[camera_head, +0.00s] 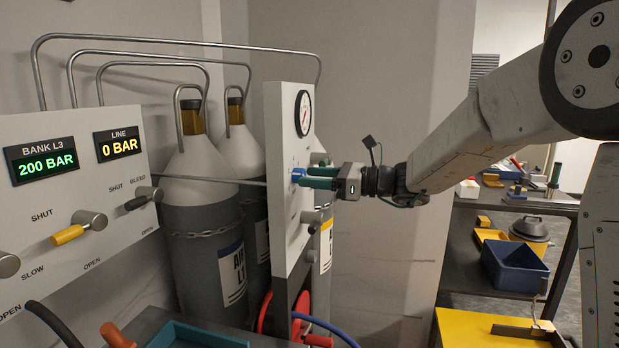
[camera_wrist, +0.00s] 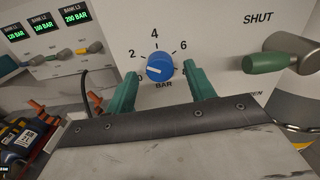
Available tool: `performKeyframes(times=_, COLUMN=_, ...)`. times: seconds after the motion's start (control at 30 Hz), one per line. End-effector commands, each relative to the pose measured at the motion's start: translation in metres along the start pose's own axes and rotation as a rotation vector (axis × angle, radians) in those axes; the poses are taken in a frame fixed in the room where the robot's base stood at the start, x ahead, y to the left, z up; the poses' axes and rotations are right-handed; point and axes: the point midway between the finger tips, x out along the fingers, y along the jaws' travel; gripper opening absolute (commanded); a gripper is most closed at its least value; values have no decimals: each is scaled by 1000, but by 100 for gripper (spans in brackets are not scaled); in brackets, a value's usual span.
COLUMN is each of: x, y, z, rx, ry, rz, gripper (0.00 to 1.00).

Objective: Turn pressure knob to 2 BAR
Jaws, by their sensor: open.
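The blue pressure knob (camera_wrist: 160,68) sits on a white panel, with a printed scale showing 2, 4 and 6, BAR below it, and a partly covered figure at right. A pale mark shows on the knob, but its exact direction is hard to read. My gripper (camera_wrist: 162,88) is open, its green fingers to the left and right of the knob; I cannot tell whether they touch it. In the head view the gripper (camera_head: 318,178) reaches from the right to the knob (camera_head: 298,174) on the upright panel (camera_head: 284,222).
A round gauge (camera_head: 303,114) sits above the knob. The LINE display (camera_head: 119,145) reads 0 BAR and the BANK L3 display (camera_head: 42,162) 200 BAR. A green-handled valve (camera_wrist: 268,62) by SHUT lies right of the knob. Gas cylinders (camera_head: 205,235) stand behind the panels.

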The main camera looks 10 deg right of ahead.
Motion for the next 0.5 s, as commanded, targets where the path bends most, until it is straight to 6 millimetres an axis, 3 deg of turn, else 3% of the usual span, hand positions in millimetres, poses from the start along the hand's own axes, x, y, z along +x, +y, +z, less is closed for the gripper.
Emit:
performKeyframes(times=0.23, x=-45, y=-1, z=0, rx=0, ry=1, rz=-4, gripper=54)
performKeyframes(times=0.5, x=-62, y=0, z=0, rx=0, ry=1, rz=0, gripper=54)
